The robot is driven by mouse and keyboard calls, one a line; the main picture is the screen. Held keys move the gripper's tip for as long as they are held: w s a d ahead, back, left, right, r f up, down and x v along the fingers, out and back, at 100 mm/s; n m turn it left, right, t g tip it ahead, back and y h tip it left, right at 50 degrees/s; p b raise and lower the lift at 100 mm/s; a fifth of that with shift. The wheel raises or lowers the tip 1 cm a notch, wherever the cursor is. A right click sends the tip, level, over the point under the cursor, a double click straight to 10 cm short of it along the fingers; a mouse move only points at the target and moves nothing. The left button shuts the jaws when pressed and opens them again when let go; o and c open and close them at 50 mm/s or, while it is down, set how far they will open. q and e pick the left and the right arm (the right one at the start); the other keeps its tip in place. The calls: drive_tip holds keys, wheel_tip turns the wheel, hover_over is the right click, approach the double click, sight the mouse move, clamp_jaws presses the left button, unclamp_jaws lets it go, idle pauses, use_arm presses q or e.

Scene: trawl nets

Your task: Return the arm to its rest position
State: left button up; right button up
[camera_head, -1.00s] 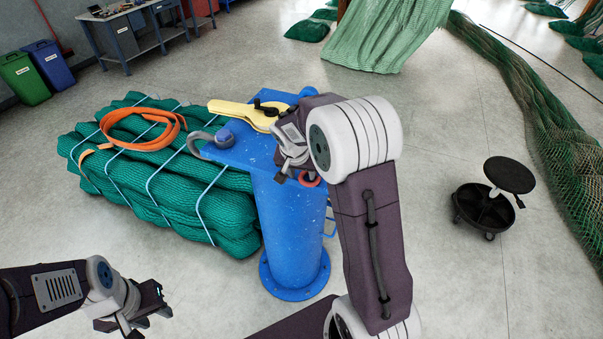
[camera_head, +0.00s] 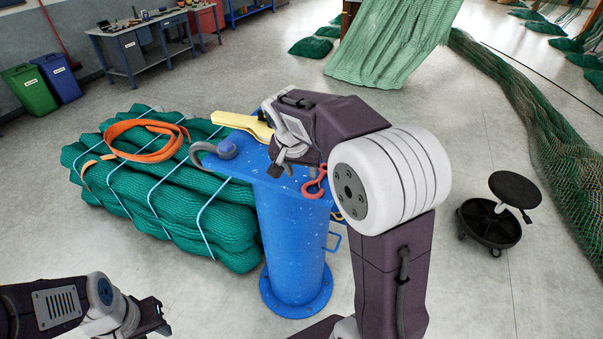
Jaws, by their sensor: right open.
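My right gripper (camera_head: 279,167) is open and appears empty above the top plate of the blue pedestal (camera_head: 293,240). The arm comes in from the lower right, bends at a white joint and hides part of the plate. My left gripper (camera_head: 160,318) is low at the left, in front of the net bundle and apart from everything; its jaw opening is not clear. On the plate are a yellow tool (camera_head: 240,124), partly hidden by my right arm, and a grey shackle (camera_head: 213,152) at the left edge. A red hook-like piece (camera_head: 315,183) shows at the plate's right edge.
A strapped green net bundle (camera_head: 165,195) with an orange sling (camera_head: 147,140) on it lies left of the pedestal. A black wheeled stool (camera_head: 490,222) stands to the right, with nets (camera_head: 560,150) beyond. Floor between the pedestal and stool is clear.

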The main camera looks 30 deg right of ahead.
drive_tip(key=s+a+f+n+g+y+b, duration=0.1)
drive_tip(key=s+a+f+n+b, duration=0.2)
drive_tip(key=s+f, duration=0.5)
drive_tip(key=s+a+f+n+g+y+b, duration=0.1)
drive_tip(key=s+a+f+n+b, duration=0.3)
drive_tip(key=s+f, duration=0.5)
wheel_tip(320, 180, down, 7)
drive_tip(key=shift+s+a+r+n+y+b, duration=0.1)
drive_tip(key=shift+s+a+n+y+b, duration=0.15)
drive_tip(key=shift+y+b, duration=0.6)
drive_tip(key=shift+w+h, duration=0.1)
drive_tip(key=shift+h, duration=0.15)
drive_tip(key=shift+d, duration=0.1)
